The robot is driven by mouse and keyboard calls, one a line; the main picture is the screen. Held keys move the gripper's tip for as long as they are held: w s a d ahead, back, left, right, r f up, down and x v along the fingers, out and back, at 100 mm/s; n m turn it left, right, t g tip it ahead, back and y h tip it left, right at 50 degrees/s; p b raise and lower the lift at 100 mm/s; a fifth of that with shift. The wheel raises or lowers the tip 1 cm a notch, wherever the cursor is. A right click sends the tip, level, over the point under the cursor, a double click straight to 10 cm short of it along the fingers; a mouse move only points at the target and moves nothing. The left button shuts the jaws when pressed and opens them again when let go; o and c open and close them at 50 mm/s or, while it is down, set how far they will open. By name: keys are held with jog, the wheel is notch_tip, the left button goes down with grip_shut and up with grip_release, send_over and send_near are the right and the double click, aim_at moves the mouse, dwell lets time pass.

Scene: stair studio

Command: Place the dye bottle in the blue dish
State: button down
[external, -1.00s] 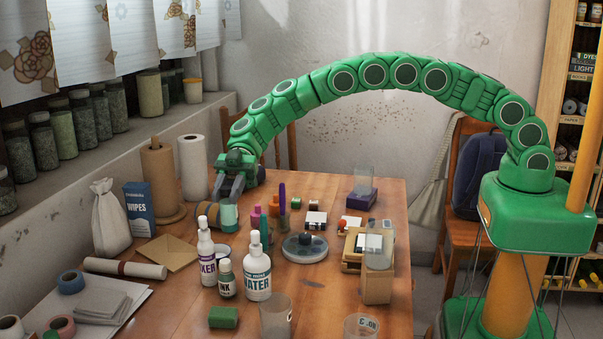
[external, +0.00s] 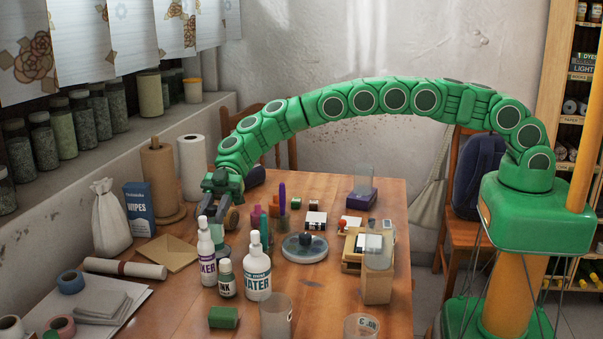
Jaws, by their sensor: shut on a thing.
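A grey-blue round disc (external: 304,254) with a dark knob is to the right. The WIPES box (external: 139,209) and paper rolls (external: 193,167) stand behind left.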

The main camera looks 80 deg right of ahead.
jog(key=shift+f, duration=1.3)
jog(key=shift+f, duration=0.15)
jog(key=c, duration=0.8)
grip_release()
jog(key=shift+d+r, duration=0.1)
jog(key=shift+r, duration=0.1)
jog(key=v, duration=1.1)
jog(key=shift+d+r, duration=0.1)
jog(key=shift+d, duration=0.3)
